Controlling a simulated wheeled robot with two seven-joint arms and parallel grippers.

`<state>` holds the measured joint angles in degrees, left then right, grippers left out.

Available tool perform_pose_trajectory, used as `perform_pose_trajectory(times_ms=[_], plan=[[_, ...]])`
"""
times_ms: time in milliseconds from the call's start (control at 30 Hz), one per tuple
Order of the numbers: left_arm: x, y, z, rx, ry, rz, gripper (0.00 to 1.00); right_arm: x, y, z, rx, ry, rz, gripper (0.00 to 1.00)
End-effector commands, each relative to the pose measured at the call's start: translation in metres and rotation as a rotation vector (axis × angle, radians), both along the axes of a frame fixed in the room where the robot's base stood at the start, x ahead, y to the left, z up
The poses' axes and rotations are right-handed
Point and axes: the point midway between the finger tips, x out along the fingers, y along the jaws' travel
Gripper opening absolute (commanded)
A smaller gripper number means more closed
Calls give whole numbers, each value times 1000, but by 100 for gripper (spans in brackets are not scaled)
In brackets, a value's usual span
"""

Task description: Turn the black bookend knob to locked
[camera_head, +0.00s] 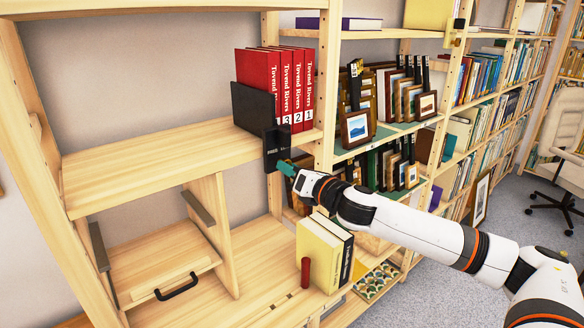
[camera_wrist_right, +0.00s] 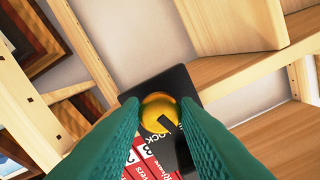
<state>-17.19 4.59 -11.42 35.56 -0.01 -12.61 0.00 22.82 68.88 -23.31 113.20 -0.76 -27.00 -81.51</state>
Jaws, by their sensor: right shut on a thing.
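The black bookend (camera_head: 252,108) stands on the upper wooden shelf, against the left side of the red books. Its black front plate (camera_head: 278,140) hangs at the shelf's front edge and carries small pale lettering, partly readable as "FREE". In the right wrist view a round golden knob (camera_wrist_right: 159,104) with a dark bar-shaped mark sits on the black plate (camera_wrist_right: 183,79), with part of a word like "LOCK" beside it. My right gripper (camera_head: 286,167), with teal fingers, is shut on the knob, one finger on each side (camera_wrist_right: 158,112). My left gripper is not in view.
Red numbered books (camera_head: 270,78) stand beside the bookend. Framed prints (camera_head: 356,128) fill the shelf to the right. Below are a yellow book (camera_head: 318,254), a red cylinder (camera_head: 305,273) and a wooden panel with a black handle (camera_head: 176,287). The upper shelf's left part is bare.

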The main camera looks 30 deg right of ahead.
Motion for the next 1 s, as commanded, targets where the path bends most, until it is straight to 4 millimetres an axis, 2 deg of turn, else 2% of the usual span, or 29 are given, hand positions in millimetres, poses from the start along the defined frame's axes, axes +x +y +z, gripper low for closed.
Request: perform_pose_trajectory(times_ms=[1000], plan=[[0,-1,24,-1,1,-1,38,0,0,2,919,72,-2,6]])
